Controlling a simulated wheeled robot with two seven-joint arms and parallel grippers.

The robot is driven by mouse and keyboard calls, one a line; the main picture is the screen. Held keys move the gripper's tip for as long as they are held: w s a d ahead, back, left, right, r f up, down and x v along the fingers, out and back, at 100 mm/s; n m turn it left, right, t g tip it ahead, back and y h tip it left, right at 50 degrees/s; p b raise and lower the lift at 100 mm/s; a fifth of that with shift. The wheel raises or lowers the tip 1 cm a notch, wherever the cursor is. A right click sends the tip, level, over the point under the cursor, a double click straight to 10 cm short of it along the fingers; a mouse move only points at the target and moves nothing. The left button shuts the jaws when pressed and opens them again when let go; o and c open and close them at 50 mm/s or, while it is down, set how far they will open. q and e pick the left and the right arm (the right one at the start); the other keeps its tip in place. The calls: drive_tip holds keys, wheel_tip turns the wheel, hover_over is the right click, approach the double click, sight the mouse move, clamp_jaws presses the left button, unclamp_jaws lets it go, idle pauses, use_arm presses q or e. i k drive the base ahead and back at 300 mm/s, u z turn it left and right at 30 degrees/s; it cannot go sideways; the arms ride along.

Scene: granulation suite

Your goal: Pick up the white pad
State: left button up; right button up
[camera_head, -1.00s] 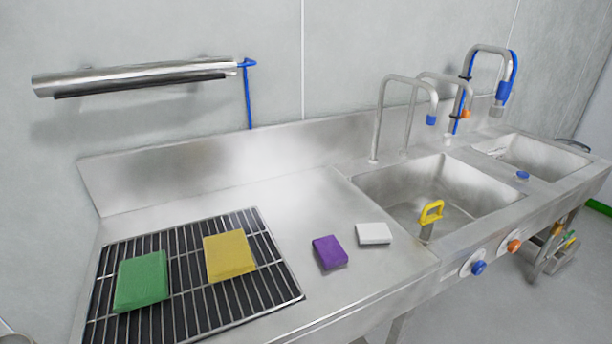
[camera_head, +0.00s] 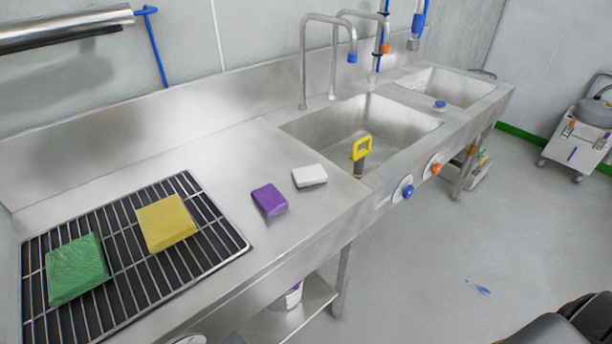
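The white pad (camera_head: 310,175) lies flat on the steel counter, just left of the near sink basin. A purple pad (camera_head: 269,200) lies close to its left, apart from it. Part of a dark, rounded shape shows at the bottom right corner, likely part of my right arm; its fingertips cannot be made out. My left gripper is not in the view. Nothing touches the white pad.
A yellow pad (camera_head: 166,222) and a green pad (camera_head: 76,269) lie on the wire rack (camera_head: 217,232) at left. A yellow-handled plug (camera_head: 361,149) stands in the near sink (camera_head: 318,127). Faucets (camera_head: 304,62) rise behind. Open floor (camera_head: 420,270) lies in front; a wheeled unit (camera_head: 583,135) stands far right.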

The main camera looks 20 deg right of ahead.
sight(312, 176)
drive_tip(key=u, duration=0.8)
drive_tip(key=k, duration=0.7)
drive_tip(key=z, duration=0.1)
